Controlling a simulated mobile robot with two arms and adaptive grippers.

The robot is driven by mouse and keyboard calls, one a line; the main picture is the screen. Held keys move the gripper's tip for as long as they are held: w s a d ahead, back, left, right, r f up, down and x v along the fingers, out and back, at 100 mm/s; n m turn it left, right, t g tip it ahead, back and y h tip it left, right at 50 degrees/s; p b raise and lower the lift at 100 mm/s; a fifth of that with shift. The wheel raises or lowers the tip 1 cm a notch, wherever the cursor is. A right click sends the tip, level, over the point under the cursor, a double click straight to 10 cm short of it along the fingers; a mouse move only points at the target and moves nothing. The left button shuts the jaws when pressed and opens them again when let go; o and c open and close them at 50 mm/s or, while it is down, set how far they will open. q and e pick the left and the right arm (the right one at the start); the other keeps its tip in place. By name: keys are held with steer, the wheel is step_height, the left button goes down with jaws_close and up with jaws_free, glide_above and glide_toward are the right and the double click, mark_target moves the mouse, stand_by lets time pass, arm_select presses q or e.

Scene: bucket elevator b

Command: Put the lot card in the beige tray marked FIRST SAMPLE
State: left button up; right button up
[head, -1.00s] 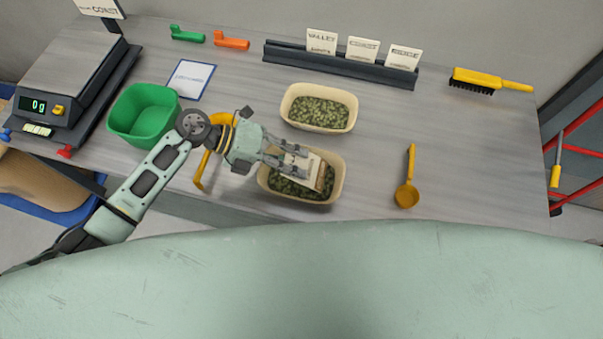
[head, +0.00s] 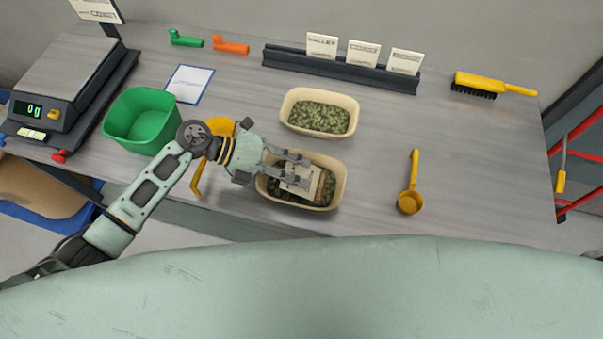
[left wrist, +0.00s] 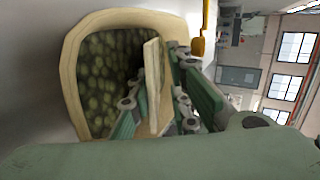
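The lot card (head: 326,187) is a pale flat piece, tilted, in the near beige tray (head: 340,172), over dark green pellets. My left gripper (head: 298,172) reaches in from the left, with its fingers on both sides of the card. In the left wrist view the card (left wrist: 155,85) stands between the fingers, which look shut on it, beside the tray's pellets (left wrist: 105,70). Whether the card's lower edge touches the pellets is hidden. A second beige tray (head: 350,103) of pellets stands behind. I cannot read a marking on either tray. My right gripper is not in view.
A green bin (head: 125,107) and a scale (head: 60,90) stand at the left. A yellow scoop (head: 410,200) lies to the right. A dark rack (head: 340,68) with several white cards and a yellow brush (head: 480,83) are at the back. The right middle of the table is clear.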

arm_select(q)
steer(key=shift+p+v, duration=0.8)
steer(key=shift+v, duration=3.25)
steer(key=shift+r, duration=0.25)
step_height(320, 180, up, 7)
steer(key=a+p, duration=0.2)
steer(key=p, duration=0.3)
steer(key=shift+w+a, duration=0.15)
steer(key=shift+a, duration=0.15)
